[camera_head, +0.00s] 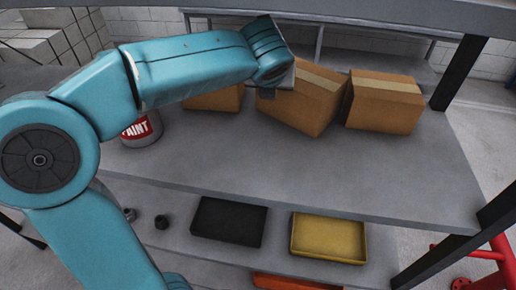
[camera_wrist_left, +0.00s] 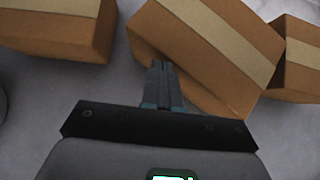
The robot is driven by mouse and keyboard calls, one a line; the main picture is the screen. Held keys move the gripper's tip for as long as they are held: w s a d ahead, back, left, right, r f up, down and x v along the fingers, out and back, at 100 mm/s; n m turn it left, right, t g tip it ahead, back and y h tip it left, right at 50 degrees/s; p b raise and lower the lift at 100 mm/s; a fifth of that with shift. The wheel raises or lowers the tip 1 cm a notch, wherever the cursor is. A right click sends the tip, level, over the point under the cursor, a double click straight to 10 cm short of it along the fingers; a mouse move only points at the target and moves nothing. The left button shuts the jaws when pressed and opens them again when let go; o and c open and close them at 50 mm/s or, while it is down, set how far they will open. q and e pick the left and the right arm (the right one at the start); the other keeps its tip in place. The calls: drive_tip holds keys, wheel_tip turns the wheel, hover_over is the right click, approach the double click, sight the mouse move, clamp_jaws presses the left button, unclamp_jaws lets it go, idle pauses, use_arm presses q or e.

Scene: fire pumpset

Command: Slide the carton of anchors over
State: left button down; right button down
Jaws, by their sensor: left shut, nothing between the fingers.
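Three brown taped cartons stand in a row on the grey shelf; no label shows which holds anchors. The middle carton (camera_head: 312,105) is turned at an angle to the others, and it also shows in the left wrist view (camera_wrist_left: 185,55). The right carton (camera_head: 385,108) stands close beside it. My right gripper is not in view.
A paint can (camera_head: 143,130) stands on the shelf (camera_head: 330,165) at left, partly behind my arm. The front and right of the shelf are clear. A dark post (camera_head: 459,72) rises at the back right. Black (camera_head: 228,222) and yellow (camera_head: 328,238) trays sit below.

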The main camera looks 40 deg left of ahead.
use_arm(q)
drive_tip(key=s+d+r+b, duration=0.3)
drive_tip(key=s+d, duration=0.6)
drive_tip(key=s, duration=0.3)
drive_tip(key=shift+s+r+b, duration=0.25)
drive_tip(key=shift+s+b, duration=0.05)
drive_tip(key=shift+s, duration=0.05)
